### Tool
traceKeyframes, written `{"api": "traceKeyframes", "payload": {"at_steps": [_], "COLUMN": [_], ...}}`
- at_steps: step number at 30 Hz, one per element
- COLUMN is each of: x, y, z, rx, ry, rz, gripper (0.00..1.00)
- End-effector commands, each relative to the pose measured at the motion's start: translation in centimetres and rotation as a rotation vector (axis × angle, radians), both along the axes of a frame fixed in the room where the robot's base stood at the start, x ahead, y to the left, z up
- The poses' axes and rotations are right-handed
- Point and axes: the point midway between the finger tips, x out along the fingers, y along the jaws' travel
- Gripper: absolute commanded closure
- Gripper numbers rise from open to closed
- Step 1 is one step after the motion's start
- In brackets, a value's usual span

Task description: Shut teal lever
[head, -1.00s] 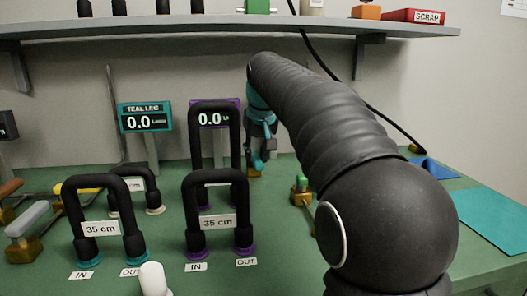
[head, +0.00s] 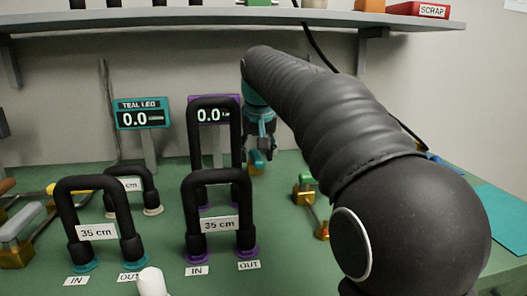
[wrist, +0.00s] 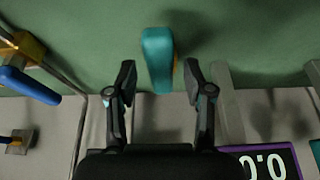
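The teal lever (wrist: 158,60) stands out between my gripper's fingers in the wrist view, with a bit of yellow at its right edge. In the head view the lever (head: 256,157), on a brass-coloured body, sits on the green bench just below my gripper (head: 261,144). My gripper (wrist: 159,78) is open, one finger on each side of the lever, with a visible gap on both sides. Whether the fingers reach its full depth cannot be told. The teal leg display (head: 142,114) reads 0.0.
Black hose loops on teal feet (head: 96,205) and purple feet (head: 217,190) stand left of my arm. A purple display (head: 213,113) is close behind. A green-handled valve (head: 306,185) is to the right. A blue handle (wrist: 30,85) shows at left in the wrist view. A shelf (head: 230,17) hangs above.

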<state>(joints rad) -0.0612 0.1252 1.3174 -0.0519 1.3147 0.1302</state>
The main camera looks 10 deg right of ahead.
Motion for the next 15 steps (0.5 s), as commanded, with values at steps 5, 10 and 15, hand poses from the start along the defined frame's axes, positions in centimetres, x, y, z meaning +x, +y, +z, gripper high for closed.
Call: {"api": "traceKeyframes", "payload": {"at_steps": [5,10,15], "x": [0.1,-0.2,-1.1], "y": [0.1,0.1,0.2], "z": [0.1,0.7,3.1], "rx": [0.001,0.002,0.001], "ry": [-0.002,-0.004,-0.008], "rz": [0.002,0.002,0.003], "gripper": [0.48,0.48,0.48]}}
